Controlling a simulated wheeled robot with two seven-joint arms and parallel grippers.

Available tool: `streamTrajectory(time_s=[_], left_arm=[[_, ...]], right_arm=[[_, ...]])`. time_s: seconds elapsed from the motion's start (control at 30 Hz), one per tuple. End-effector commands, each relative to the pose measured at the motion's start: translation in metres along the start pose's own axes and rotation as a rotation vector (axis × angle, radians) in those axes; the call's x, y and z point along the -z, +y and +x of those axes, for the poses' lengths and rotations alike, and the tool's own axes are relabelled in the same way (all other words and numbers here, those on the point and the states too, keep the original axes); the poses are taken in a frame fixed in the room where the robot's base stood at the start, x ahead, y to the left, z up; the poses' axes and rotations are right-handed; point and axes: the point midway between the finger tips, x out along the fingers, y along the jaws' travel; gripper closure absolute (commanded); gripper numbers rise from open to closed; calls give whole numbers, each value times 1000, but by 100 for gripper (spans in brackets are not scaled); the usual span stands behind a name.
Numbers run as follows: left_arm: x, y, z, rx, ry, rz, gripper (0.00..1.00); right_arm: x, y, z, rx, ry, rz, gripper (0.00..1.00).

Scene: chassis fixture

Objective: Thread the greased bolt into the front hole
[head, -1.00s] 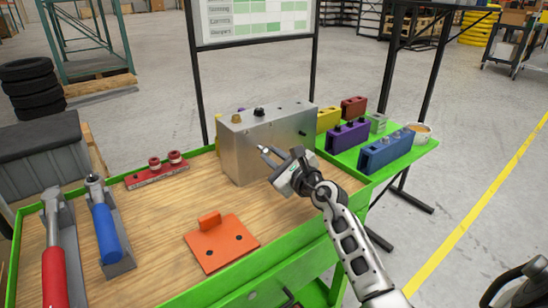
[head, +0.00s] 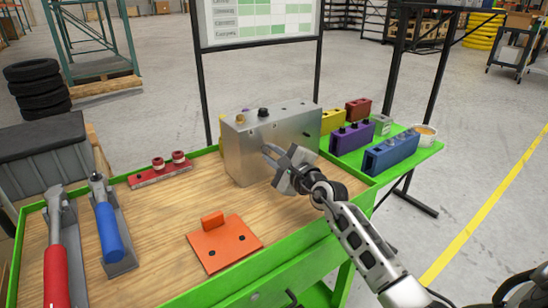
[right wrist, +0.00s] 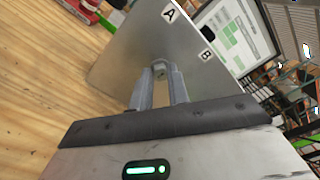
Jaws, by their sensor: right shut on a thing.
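The grey metal chassis block (head: 245,155) stands at the back of the wooden bench top. It has a black knob-like fitting (head: 263,112) and a yellow one (head: 240,118) on top. The right wrist view shows its face (right wrist: 125,60) with labels A and B. My right gripper (head: 268,152) is at the long near face of the block, its fingertips at or very close to it. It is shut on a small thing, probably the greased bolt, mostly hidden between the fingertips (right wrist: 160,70). The front hole cannot be made out. My left gripper is out of view.
An orange plate (head: 225,245) lies in front of the block. A red holder (head: 160,175) and two tools, with red (head: 57,275) and blue (head: 108,232) handles, are at left. Blue (head: 392,153) and purple (head: 352,138) holders stand on the green side shelf. The bench's middle is clear.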

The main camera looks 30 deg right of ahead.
Motion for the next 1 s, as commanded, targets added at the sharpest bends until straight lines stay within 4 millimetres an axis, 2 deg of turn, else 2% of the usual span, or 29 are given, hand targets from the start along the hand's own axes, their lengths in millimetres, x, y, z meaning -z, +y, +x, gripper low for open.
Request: streamTrajectory(time_s=[0.03, 0.1, 0.17, 0.43, 0.53, 0.73, 0.83, 1.0], left_arm=[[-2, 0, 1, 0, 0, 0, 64], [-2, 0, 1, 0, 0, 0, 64], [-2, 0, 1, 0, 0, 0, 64], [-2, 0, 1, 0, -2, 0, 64], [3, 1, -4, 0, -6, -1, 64], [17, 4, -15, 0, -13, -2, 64], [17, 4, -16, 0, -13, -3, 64], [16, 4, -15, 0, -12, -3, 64]], right_arm=[[1, 0, 0, -1, -1, -162, 100], [0, 0, 0, 0, -1, -332, 100], [0, 0, 0, 2, -1, -413, 100], [-1, 0, 0, 2, 0, -439, 100], [-3, -3, 1, 3, 1, -305, 100], [-3, -4, 2, 2, 1, 143, 100], [-2, -3, 3, 3, 0, 216, 100], [-1, -2, 3, 4, -1, 216, 100]])
